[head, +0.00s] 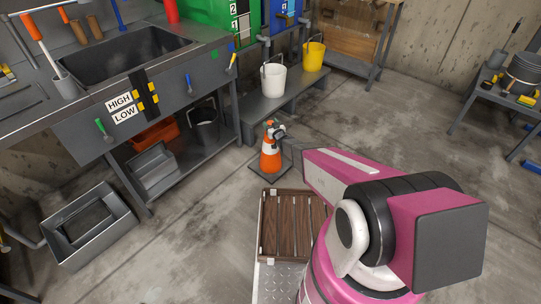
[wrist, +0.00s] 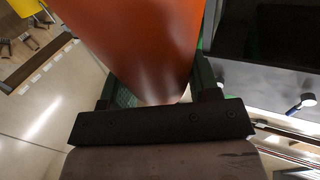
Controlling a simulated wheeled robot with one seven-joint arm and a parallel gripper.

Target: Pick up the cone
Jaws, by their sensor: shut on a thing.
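The orange and white cone (head: 270,158) stands upright on its dark square base on the concrete floor, beside the low grey bench. My gripper (head: 277,132) is at the upper part of the cone in the head view, with my pink arm reaching from the right. In the wrist view the orange cone (wrist: 140,40) fills the space between the two dark fingers of my gripper (wrist: 155,90), which is shut on it. The fingertips are partly hidden by the cone in the wrist view. The base appears to rest on the floor.
A wooden slatted crate (head: 290,225) lies just in front of the cone. A white bucket (head: 273,80) and a yellow bucket (head: 313,57) stand on the low bench (head: 262,107) behind. A sink workbench (head: 170,98) is at left. The floor to the right is open.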

